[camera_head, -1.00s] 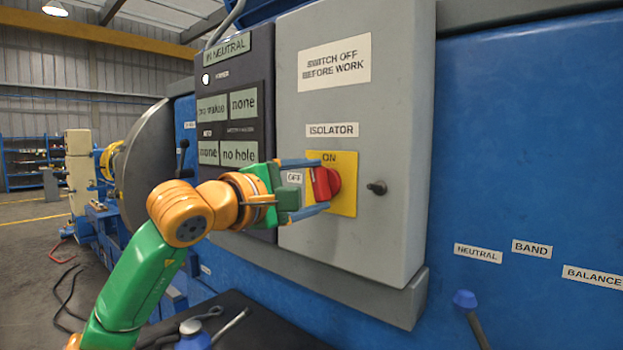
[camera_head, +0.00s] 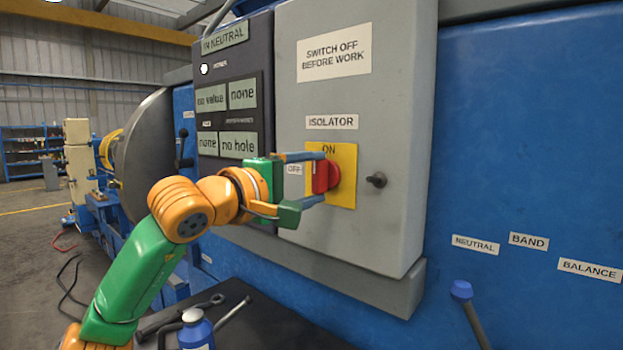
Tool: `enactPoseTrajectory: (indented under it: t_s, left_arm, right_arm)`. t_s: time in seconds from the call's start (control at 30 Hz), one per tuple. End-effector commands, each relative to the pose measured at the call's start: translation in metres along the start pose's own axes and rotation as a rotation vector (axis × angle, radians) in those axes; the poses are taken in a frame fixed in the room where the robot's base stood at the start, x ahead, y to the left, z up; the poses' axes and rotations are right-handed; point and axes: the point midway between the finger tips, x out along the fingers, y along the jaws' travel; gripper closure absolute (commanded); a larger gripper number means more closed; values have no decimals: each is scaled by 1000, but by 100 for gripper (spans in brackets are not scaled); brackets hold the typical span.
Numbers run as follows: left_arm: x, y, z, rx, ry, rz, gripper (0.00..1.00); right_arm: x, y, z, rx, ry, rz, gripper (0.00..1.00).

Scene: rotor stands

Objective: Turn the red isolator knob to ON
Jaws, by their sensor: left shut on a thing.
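The red isolator knob (camera_head: 333,174) sits on a yellow plate (camera_head: 345,196) on the grey cabinet door. "ON" is printed above the knob, and an "OFF" label (camera_head: 294,169) is to its left. My left gripper (camera_head: 316,178) comes in from the left, one finger above the knob's grip and one below. It is shut on the knob. The fingers partly cover the knob and plate, and I cannot tell exactly which way the knob points. My right gripper is not in view.
A black latch (camera_head: 376,180) sticks out right of the plate. A dark display panel (camera_head: 228,105) reads "IN NEUTRAL". A blue-topped lever (camera_head: 462,291) stands lower right. A dark bench (camera_head: 262,315) below holds a blue bottle (camera_head: 196,330) and tools.

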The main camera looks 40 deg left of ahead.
Motion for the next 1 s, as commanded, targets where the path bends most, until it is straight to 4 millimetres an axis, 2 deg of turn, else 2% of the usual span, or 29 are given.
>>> enactPoseTrajectory:
  t_s: [0.07,0.1,0.17,0.2,0.43,0.6,0.73,0.83,1.0]
  left_arm:
    - [0,0,0,3,1,0,81]
    - [0,0,0,3,1,0,20]
    - [0,0,0,3,1,0,4]
    - [0,0,0,2,0,-1,0]
    - [-3,-1,0,1,0,1,0]
    - [-37,-4,0,2,1,4,0]
    - [-61,-2,0,2,1,3,0]
    - [-70,-2,0,2,1,0,0]
    - [-71,0,0,2,0,-1,0]
  right_arm:
    - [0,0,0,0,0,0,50]
    - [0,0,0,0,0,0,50]
    - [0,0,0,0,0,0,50]
    - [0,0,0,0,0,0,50]
    - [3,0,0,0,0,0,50]
    - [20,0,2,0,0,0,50]
    - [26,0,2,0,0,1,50]
    - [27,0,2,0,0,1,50]
    - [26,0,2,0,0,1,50]
